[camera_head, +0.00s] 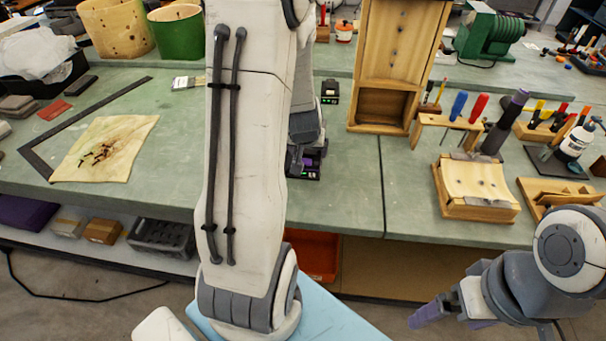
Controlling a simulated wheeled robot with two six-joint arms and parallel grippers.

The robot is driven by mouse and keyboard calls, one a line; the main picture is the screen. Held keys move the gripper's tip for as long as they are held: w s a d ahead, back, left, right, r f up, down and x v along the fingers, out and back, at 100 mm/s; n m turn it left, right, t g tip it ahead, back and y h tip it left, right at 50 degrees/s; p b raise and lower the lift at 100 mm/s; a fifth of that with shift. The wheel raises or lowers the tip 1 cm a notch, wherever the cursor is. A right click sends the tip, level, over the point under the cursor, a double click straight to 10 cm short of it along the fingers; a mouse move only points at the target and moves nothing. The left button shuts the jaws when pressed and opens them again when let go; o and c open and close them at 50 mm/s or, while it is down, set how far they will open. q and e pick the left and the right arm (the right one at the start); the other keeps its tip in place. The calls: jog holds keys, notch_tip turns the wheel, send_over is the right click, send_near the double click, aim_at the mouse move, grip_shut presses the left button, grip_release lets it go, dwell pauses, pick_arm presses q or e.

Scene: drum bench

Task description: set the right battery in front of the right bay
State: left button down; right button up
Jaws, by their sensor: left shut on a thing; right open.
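My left gripper (304,163) is low over the bench just right of my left arm. It is shut on a small dark block (309,174), probably a battery; the fingers and arm hide most of it. Another small black block with a green mark (330,89) is farther back on the bench; I cannot tell whether it is a battery or a bay. No bay is clearly visible; my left arm covers much of the middle. My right gripper (450,310) is open and empty in front of the bench, below its top.
A tall wooden cabinet (391,50) stands behind and right of the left gripper. A wooden block on a stand (476,185) and tool racks fill the right side. The bench right of the gripper is clear.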

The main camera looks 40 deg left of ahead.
pick_arm(q)
jog(key=shift+s+a+f+b, duration=0.2)
jog(key=shift+a+f+b, duration=0.2)
jog(key=shift+a, duration=0.2)
jog(key=shift+f, duration=0.2)
jog(key=shift+f+b, duration=0.85)
jog(key=shift+f, duration=0.85)
pick_arm(e)
jog(key=shift+f, duration=1.75)
